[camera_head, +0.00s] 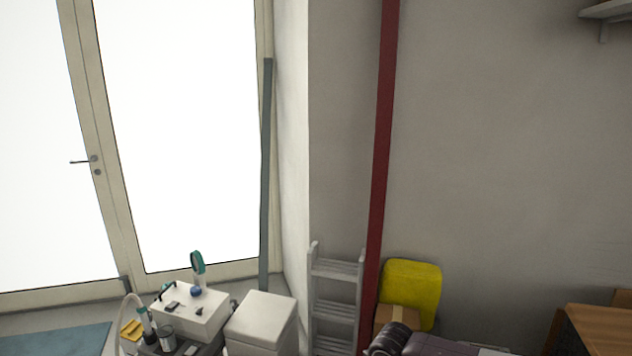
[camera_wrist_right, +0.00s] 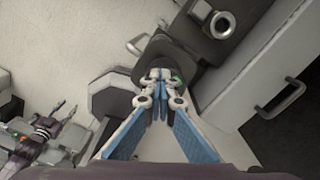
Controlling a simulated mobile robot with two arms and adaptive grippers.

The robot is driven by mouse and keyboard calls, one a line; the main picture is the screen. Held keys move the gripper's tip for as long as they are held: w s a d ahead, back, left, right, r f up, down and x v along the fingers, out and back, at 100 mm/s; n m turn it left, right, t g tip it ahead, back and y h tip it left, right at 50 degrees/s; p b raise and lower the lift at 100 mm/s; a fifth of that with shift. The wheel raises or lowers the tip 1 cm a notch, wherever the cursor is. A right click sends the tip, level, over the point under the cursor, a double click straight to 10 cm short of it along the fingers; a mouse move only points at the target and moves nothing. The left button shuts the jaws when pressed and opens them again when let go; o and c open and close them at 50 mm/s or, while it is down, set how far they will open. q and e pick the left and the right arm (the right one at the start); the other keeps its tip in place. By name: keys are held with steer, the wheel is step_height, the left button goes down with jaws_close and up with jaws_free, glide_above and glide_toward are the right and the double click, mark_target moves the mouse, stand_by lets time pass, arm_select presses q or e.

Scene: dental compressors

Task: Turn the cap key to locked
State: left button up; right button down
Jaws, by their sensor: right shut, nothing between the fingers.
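I cannot make out the cap key for certain in either view. In the right wrist view my right gripper (camera_wrist_right: 160,76) is shut and empty, its fingertips together in front of a dark rounded part (camera_wrist_right: 149,56). The fingers hide some of that part, and I cannot tell whether they touch it. A dark block with a pale ring (camera_wrist_right: 222,24) is beyond, at the upper right. Another gripper, seemingly my left (camera_wrist_right: 66,109), shows small at the left with its fingers apart and nothing visible between them.
A white cabinet with a handle (camera_wrist_right: 280,98) is right in the wrist view.

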steer(key=shift+s+d+f, duration=0.25)
steer(key=shift+s+f, duration=0.05)
steer(key=shift+f, duration=0.05)
steer(key=shift+w+r, duration=0.1)
steer(key=shift+w+a+r+b, duration=0.2)
steer(key=shift+w+b, duration=0.2)
steer(key=shift+b, duration=0.2)
steer(key=shift+w+r+p, duration=0.1)
steer(key=shift+r+p, duration=0.35)
steer(key=shift+r, duration=0.1)
step_height(320, 180, up, 5)
steer(key=p, duration=0.2)
steer(key=shift+p, duration=0.35)
steer(key=shift+a+f, duration=0.1)
